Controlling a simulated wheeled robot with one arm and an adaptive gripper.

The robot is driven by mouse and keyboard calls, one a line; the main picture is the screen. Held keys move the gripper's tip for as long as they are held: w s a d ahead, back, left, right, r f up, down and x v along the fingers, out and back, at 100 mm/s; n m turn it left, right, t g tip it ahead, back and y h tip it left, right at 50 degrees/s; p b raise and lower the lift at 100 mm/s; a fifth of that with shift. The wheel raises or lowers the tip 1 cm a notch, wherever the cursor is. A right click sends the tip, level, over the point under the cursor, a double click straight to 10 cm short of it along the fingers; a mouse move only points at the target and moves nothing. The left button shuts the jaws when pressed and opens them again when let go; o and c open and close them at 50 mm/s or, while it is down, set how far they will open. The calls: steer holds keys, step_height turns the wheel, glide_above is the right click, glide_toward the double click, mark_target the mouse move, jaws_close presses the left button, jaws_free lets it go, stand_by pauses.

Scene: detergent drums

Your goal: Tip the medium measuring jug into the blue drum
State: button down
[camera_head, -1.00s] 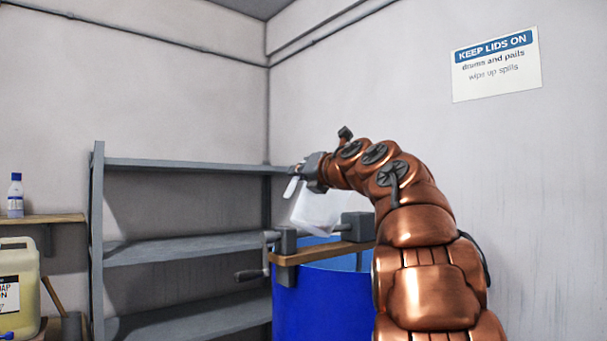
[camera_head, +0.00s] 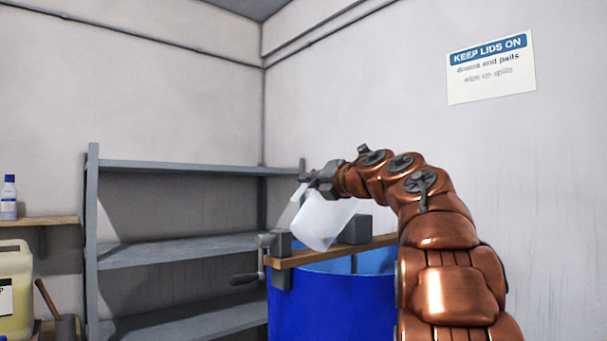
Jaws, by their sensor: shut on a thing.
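The measuring jug (camera_head: 322,222) is translucent white and hangs tilted over the blue drum (camera_head: 330,305), its lower end near the wooden bar across the drum's top. My gripper (camera_head: 312,180) is shut on the jug at its upper left, by the handle. The jug's contents cannot be made out. The drum's open top shows light blue inside, and its right side is hidden behind my arm. I cannot tell whether the jug touches the bar.
A wooden bar (camera_head: 345,249) with grey blocks and a crank (camera_head: 245,279) lies across the drum. Empty grey shelves (camera_head: 180,250) stand behind at left. A yellowish jerrycan (camera_head: 15,290) and a small bottle (camera_head: 9,198) are at the far left.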

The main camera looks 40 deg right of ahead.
steer(key=d+m, duration=0.1)
steer(key=d+f+m+p, duration=0.1)
steer(key=d, duration=0.1)
steer(key=d+f+m+p, duration=0.1)
steer(key=m, duration=0.1)
steer(key=shift+d, duration=0.2)
steer(key=shift+d+p, duration=0.1)
steer(key=shift+p, duration=0.55)
steer(key=shift+d+f+m+p, duration=0.3)
steer(key=shift+d+m+p, duration=0.5)
steer(key=shift+p, duration=0.3)
